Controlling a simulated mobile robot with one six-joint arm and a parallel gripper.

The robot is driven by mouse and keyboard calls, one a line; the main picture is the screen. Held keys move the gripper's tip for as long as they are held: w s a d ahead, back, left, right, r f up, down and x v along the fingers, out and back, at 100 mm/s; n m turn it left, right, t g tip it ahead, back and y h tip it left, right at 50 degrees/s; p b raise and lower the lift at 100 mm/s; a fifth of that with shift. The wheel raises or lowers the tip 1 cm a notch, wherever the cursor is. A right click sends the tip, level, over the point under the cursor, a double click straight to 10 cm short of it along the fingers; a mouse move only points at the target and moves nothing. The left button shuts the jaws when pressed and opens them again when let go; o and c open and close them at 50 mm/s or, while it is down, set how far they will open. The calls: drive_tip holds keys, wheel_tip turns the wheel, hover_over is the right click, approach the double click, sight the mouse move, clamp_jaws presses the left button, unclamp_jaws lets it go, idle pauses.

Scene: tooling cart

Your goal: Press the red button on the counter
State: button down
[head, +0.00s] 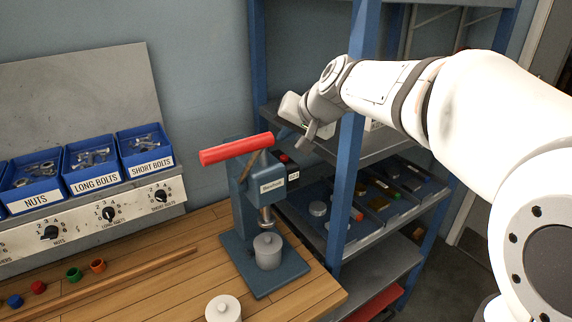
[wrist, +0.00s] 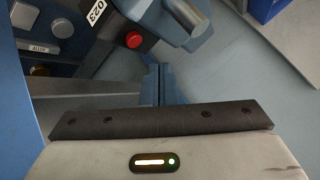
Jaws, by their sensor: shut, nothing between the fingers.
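The red button (head: 284,158) is a small red cap on a black box (head: 292,168) beside the blue press. In the wrist view the button (wrist: 134,40) shows clearly, on the box next to a white label reading 023. My gripper (head: 306,143) is up and to the right of the button in the head view, apart from it. In the wrist view its two fingers (wrist: 160,70) are together and empty, just below and right of the button in the picture. The button is not covered by the fingers there.
The blue press (head: 272,185) with its red handle (head: 236,149) stands close to the button. A blue shelf post (head: 347,190) and shelves with bins stand to the right. Blue bolt bins (head: 92,178) are at the left. A lidded pot (head: 223,309) sits on the wooden counter (head: 180,265).

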drive_tip(key=shift+f+b, duration=0.5)
drive_tip(key=shift+f, duration=0.5)
drive_tip(key=shift+f, duration=0.1)
idle(1.1)
drive_tip(key=shift+s+f+b, duration=0.1)
drive_tip(key=shift+f+b, duration=0.25)
drive_tip(key=shift+b, duration=0.2)
drive_tip(key=shift+f+b, duration=0.4)
drive_tip(key=shift+b, duration=0.05)
idle(0.6)
drive_tip(key=shift+r, duration=0.15)
drive_tip(key=shift+r+p, duration=0.55)
drive_tip(key=shift+r, duration=0.15)
drive_tip(key=shift+r, duration=0.1)
wheel_tip(320, 180, up, 5)
drive_tip(key=p, duration=0.3)
